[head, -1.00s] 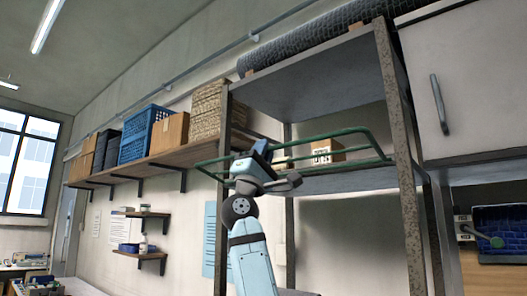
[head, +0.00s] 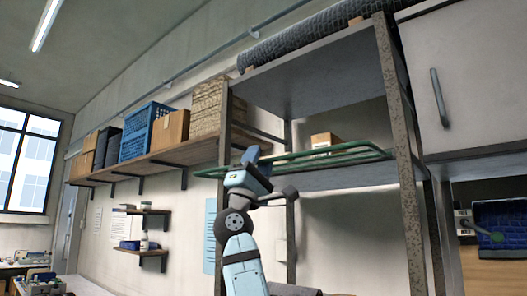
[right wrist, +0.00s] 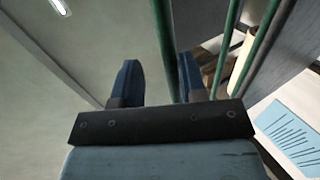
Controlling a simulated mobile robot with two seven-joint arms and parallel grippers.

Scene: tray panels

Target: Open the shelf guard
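My right gripper (head: 254,158) is at the guard's left part. In the right wrist view the two blue fingers of this gripper (right wrist: 157,78) stand apart. One green rail of the guard (right wrist: 165,45) runs up between them, near the right finger; I cannot tell if they touch. More green rails show to the right. My left gripper is not in view.
A cardboard box (head: 325,140) sits on the shelf behind the guard. A wooden wall shelf (head: 150,161) holds boxes, a blue crate and a wicker basket to the left. A cabinet (head: 465,85) is at right. Rusty posts (head: 405,150) flank the shelf.

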